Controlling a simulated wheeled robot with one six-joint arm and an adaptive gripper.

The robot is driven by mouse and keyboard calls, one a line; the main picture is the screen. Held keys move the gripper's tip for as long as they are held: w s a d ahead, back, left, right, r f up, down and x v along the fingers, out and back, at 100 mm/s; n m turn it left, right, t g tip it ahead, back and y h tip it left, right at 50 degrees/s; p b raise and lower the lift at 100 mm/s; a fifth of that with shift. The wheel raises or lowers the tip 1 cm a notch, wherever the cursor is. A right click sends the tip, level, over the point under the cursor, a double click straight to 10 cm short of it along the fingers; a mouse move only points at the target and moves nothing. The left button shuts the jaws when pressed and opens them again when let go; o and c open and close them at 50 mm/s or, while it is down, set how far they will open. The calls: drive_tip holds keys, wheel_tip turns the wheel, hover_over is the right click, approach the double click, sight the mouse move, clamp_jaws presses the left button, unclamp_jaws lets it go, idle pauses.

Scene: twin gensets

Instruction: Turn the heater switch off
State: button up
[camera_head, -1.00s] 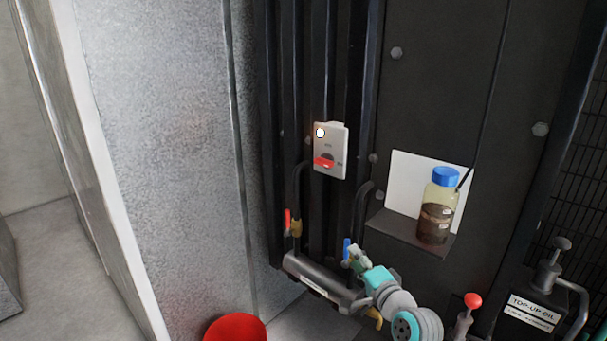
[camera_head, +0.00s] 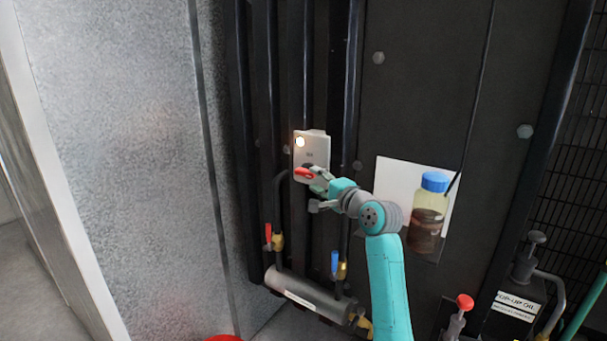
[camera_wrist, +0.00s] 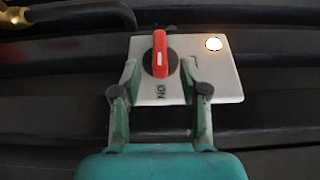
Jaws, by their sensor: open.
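The heater switch is a white box (camera_head: 314,148) on the dark ribbed panel, with a lit lamp (camera_head: 300,141) and a red handle (camera_head: 304,173). In the wrist view the red handle (camera_wrist: 160,52) lies across the box's long axis, in line with the "ON" mark (camera_wrist: 160,92), and the lamp (camera_wrist: 213,44) glows. My gripper (camera_head: 317,190) is at the switch. In the wrist view my open gripper (camera_wrist: 159,68) has one finger on each side of the handle, with gaps visible. In the head view it partly hides the lower box.
A blue-capped bottle (camera_head: 428,215) stands right of my arm. Below the switch is a grey cylinder (camera_head: 305,293) with a red-handled valve (camera_head: 268,235) and a blue-handled valve (camera_head: 335,263). A red-knobbed lever (camera_head: 464,302) stands lower right.

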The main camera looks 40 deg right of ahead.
sight(305, 170)
drive_tip(key=shift+w+d, duration=0.15)
drive_tip(key=shift+w, duration=3)
clamp_jaws()
